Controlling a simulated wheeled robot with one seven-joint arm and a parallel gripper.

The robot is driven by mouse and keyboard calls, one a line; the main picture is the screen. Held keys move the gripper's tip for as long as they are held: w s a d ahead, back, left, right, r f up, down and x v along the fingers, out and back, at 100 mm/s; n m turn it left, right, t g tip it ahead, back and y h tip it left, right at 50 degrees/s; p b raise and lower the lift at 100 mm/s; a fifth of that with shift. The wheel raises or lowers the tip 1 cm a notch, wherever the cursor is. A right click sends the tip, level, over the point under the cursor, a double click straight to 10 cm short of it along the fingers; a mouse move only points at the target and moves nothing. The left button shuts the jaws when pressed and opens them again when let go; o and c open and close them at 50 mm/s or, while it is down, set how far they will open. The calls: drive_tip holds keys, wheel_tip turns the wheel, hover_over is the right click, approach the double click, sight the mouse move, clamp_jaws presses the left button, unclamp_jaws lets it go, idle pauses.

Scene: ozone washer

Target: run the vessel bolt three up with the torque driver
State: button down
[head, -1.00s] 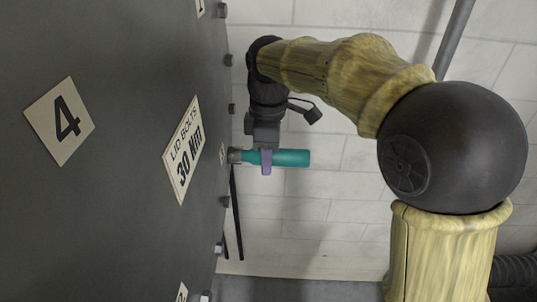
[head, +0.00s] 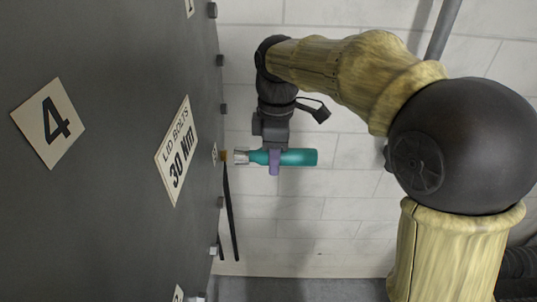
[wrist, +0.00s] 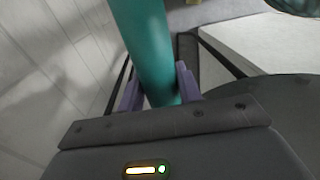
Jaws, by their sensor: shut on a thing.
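My gripper (head: 275,161) is shut around the teal body of the torque driver (head: 298,157), which lies level. Its silver socket (head: 241,157) points left at the dark vessel face (head: 110,130). A small brass-coloured bolt head (head: 225,156) shows between the socket and the face, beside a small tag (head: 214,153) that seems to read 3. The socket's end is at or just off the bolt; I cannot tell whether they touch. In the wrist view the teal driver (wrist: 148,45) passes between purple fingers (wrist: 160,88); its socket is out of view.
The face carries a sign, LID BOLTS 30 Nm (head: 176,150), and a number 4 plate (head: 48,124). Dark bars (head: 230,215) hang below the driver. A pale block wall (head: 340,200) stands behind.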

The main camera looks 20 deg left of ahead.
drive_tip(key=shift+w+d, duration=0.2)
drive_tip(key=shift+d, duration=0.5)
drive_tip(key=shift+w+d, duration=0.15)
drive_tip(key=shift+d, duration=0.5)
